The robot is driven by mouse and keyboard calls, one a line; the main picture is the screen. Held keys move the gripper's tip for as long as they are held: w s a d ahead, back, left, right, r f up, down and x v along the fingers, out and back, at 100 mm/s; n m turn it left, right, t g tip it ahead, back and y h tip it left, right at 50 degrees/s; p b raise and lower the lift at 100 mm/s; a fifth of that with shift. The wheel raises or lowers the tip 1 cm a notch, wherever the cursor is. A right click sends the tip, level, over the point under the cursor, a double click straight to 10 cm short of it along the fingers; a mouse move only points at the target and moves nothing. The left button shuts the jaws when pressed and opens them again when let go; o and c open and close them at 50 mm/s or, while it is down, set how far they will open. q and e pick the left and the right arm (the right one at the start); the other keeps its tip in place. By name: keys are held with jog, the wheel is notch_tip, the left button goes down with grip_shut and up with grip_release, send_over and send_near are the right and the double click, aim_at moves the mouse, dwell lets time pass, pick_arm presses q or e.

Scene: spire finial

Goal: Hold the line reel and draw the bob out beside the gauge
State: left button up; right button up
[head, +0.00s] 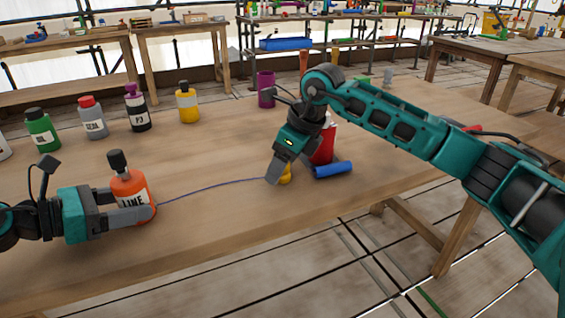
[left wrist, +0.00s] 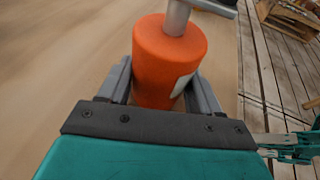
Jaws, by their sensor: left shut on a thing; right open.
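The line reel (head: 131,186) is an orange bottle marked LINE with a dark top, standing upright on the table. My left gripper (head: 140,212) is shut around its lower body; in the left wrist view the orange reel (left wrist: 165,72) sits between both fingers. A thin dark blue line (head: 212,186) runs from the reel across the table to the yellow bob (head: 286,174). My right gripper (head: 279,178) is open, low over the table at the bob, and partly hides it. I cannot tell which object is the gauge.
A blue cylinder (head: 333,169) lies just right of the bob, and a red can (head: 324,144) stands behind it, partly hidden by my right arm. Several labelled bottles, including a yellow one (head: 187,104), stand along the back left. The table between reel and bob is clear except for the line.

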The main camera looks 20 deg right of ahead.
jog(key=v, duration=1.2)
jog(key=shift+w+a, duration=0.1)
pick_arm(q)
jog(key=o, duration=0.9)
jog(key=v, duration=1.2)
jog(key=shift+s, duration=0.2)
